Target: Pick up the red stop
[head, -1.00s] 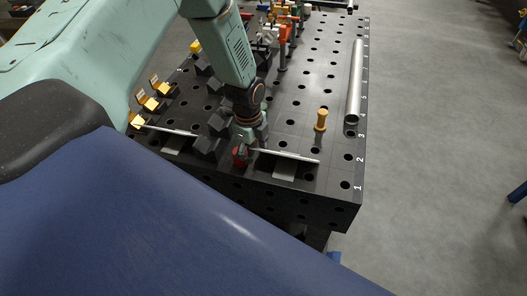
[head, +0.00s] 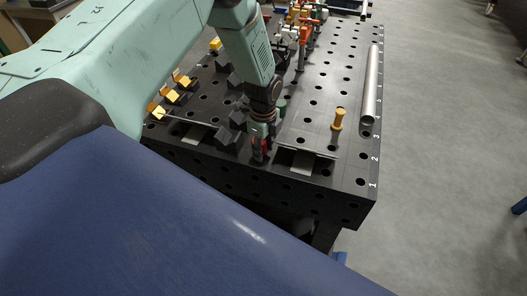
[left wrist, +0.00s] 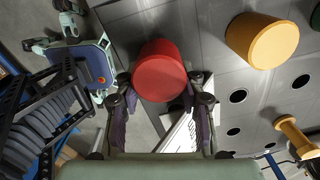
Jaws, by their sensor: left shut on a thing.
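The red stop (left wrist: 160,72) is a short round cylinder. In the left wrist view its flat end shows between the two fingers of my left gripper (left wrist: 160,98), which is shut on it. In the head view my left gripper (head: 260,152) is at the near edge of the black table, and only a little of the red stop (head: 265,144) shows between its dark fingers. I cannot tell whether the stop is clear of the table top. My right gripper is not in view.
The perforated table (head: 330,180) holds a yellow peg (head: 337,119), a silver tube (head: 371,85), black angled blocks (head: 226,137) and several clamps at the back. A yellow cylinder (left wrist: 262,40) is close by in the wrist view. Grey plates (head: 303,166) lie near the front edge.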

